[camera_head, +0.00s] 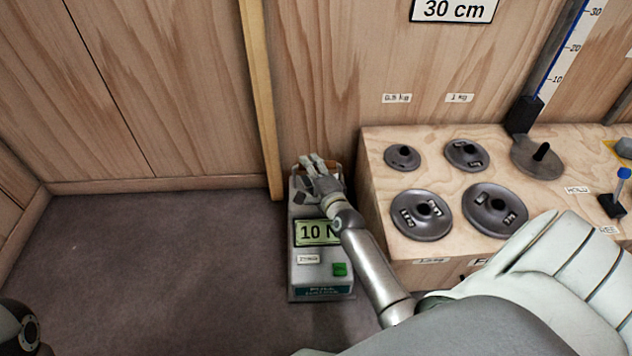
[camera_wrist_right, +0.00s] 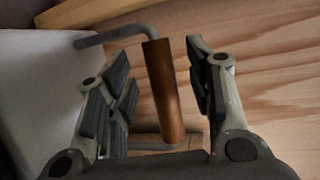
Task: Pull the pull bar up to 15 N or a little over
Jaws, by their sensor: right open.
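The pull station is a grey box (camera_head: 308,272) standing on the floor against the wooden wall. Its green display (camera_head: 315,232) reads 10 N, its right end partly covered by my right arm. The pull bar has a brown cylindrical grip (camera_wrist_right: 162,92) on a bent grey metal rod (camera_wrist_right: 115,36). My right gripper (camera_head: 314,163) is over the top of the box and hides most of the bar in the head view. In the right wrist view, the open fingers (camera_wrist_right: 160,88) stand on either side of the brown grip, with gaps visible. My left gripper is not in view.
Right of the box, a wooden bench (camera_head: 375,190) carries several dark weight discs (camera_head: 421,214). A wooden post (camera_head: 262,100) stands behind the box. A green button (camera_head: 340,269) is on the box front.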

